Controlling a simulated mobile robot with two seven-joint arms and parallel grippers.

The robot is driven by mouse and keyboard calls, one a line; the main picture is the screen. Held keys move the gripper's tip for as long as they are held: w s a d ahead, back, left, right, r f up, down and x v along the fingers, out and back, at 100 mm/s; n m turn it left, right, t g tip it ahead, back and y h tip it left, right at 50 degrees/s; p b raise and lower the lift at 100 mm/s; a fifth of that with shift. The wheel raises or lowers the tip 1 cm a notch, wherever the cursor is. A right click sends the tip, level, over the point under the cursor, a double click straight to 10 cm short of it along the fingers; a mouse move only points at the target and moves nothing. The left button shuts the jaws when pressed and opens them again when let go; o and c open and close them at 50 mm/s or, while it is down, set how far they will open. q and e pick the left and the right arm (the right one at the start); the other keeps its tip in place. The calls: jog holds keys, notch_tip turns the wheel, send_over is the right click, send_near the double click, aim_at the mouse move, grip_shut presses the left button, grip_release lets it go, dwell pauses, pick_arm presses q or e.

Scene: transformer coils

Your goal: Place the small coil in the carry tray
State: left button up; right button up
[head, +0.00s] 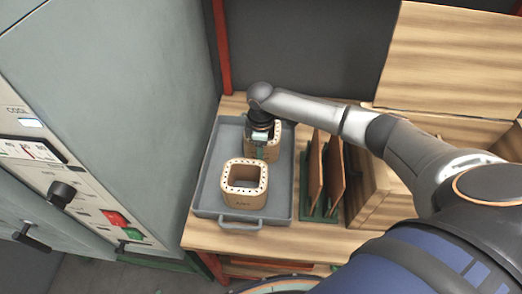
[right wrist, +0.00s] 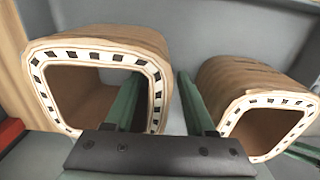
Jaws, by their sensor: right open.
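Two tan wooden coils with black-and-white rims stand upright, apart, in the grey carry tray (head: 276,205). The near coil (head: 243,198) is uncovered. The far coil (head: 277,147) is partly hidden by my right gripper (head: 261,146). I cannot tell for certain which is the small coil. In the right wrist view, the left coil (right wrist: 100,42) and right coil (right wrist: 245,80) both show. My right gripper (right wrist: 157,78) is open there, one green finger in the left coil's opening and the other outside its wall, towards the right coil. My left gripper is out of view.
Upright brown boards stand in a green rack (head: 318,208) right of the tray, close to my right arm. A wooden crate (head: 375,190) stands further right. A grey cabinet (head: 120,100) with knobs and buttons rises at the left. The tray's front handle (head: 240,226) is clear.

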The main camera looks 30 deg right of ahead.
notch_tip(320, 180, up, 12)
jog(key=shift+r, duration=0.15)
dwell(0.5)
